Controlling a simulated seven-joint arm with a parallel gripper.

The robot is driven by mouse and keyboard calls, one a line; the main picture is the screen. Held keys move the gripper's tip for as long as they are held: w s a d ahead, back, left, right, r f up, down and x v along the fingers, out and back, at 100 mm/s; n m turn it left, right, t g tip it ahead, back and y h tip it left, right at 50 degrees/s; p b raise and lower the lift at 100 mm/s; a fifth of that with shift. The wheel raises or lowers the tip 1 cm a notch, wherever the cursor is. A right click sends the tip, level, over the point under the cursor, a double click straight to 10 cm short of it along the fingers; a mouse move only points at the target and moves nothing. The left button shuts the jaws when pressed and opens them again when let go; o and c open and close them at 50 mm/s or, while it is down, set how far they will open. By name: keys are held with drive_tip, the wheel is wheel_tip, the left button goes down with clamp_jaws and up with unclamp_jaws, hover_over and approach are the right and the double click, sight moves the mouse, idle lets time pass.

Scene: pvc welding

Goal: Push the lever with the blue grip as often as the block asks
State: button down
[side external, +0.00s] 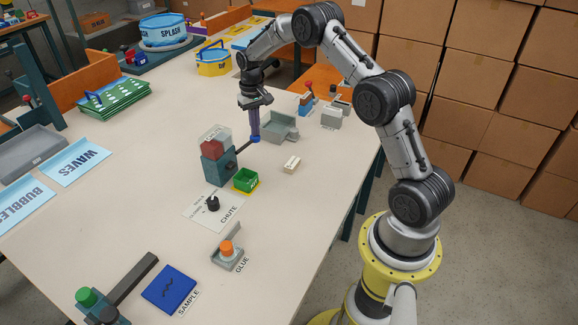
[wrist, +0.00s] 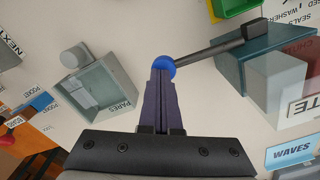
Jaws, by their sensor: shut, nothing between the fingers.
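The lever's blue grip (side external: 256,139) is a ball on the end of a dark rod that comes out of a teal dispenser block (side external: 219,168) with a clear hopper holding something red. In the wrist view the blue grip (wrist: 164,64) lies right at the fingertips, and the rod runs right to the teal housing (wrist: 285,52). My gripper (side external: 254,136) points down at the grip with its fingers shut and empty. The fingertips (wrist: 161,72) overlap the grip in view; I cannot tell if they touch.
A grey tray (side external: 280,138) lies behind the lever, also in the wrist view (wrist: 124,112). A glue stand (side external: 227,255) and blue sample plate (side external: 169,289) are nearer.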

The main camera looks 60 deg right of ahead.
wheel_tip(320, 180, up, 7)
idle(1.1)
idle(0.5)
wheel_tip(320, 180, up, 5)
drive_tip(key=shift+f, duration=3)
drive_tip(key=shift+f, duration=0.1)
drive_tip(key=shift+f, duration=3.6)
drive_tip(key=shift+r, duration=0.1)
